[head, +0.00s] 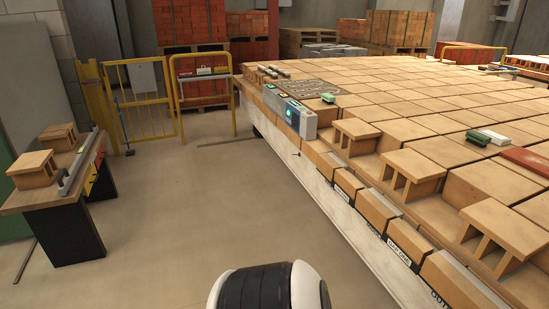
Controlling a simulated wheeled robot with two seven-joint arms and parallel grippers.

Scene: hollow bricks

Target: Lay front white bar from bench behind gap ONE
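A wooden bench (30,198) with dark legs stands at the left. A long pale grey-white bar (77,164) lies along its right side; I cannot tell whether it is one bar or several in line. On the big brick-covered table at the right, a dark label (398,255) on the near side seems to read GAP ONE. Hollow bricks, such as one brick (412,170), stand spaced along that table's edge, with openings between them. Neither of my grippers is in view; only a white and black part of mine shows at the bottom.
Hollow bricks (35,165) sit on the bench. Green and white blocks (490,137) and a red slab (527,160) lie on the tabletop. Yellow railings (140,97) stand behind. The floor between bench and table is clear.

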